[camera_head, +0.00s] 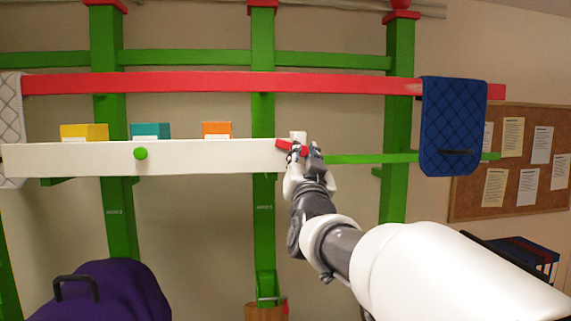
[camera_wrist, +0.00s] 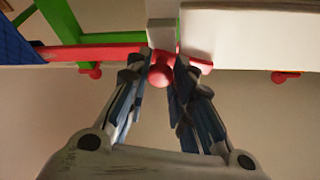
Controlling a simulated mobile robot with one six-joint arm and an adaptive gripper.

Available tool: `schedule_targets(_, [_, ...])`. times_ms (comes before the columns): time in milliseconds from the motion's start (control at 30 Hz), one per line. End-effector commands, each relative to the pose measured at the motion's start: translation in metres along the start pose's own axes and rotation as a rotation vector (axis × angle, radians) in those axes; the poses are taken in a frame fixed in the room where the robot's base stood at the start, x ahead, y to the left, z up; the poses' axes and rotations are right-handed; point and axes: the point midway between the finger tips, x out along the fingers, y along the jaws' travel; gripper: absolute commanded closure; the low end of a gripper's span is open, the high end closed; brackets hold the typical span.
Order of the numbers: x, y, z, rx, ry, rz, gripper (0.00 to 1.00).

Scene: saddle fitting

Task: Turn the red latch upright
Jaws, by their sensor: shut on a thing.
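The red latch (camera_head: 285,145) sits at the right end of the white board in the head view. It lies close to level, slightly tilted, with its left end a little higher. My gripper (camera_head: 304,154) is at its right part and hides some of it. In the wrist view my gripper (camera_wrist: 163,62) has its two fingers on either side of the latch's red round end (camera_wrist: 160,75), closed on it. Another red part of the latch (camera_wrist: 202,66) shows just right of the fingers.
The white board (camera_head: 90,160) has a green knob (camera_head: 141,154); yellow (camera_head: 84,132), teal (camera_head: 150,130) and orange (camera_head: 216,129) boxes stand behind its top edge. A red rail (camera_head: 220,83) runs above. A blue quilted pad (camera_head: 452,120) hangs to the right. Green posts stand behind.

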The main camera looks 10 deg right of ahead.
Motion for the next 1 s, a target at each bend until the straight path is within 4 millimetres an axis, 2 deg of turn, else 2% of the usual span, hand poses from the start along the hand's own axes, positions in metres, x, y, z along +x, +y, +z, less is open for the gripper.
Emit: schedule_targets(1000, [0.0029, -0.0070, -0.0059, 0.884, -0.001, 0.366, 1.00])
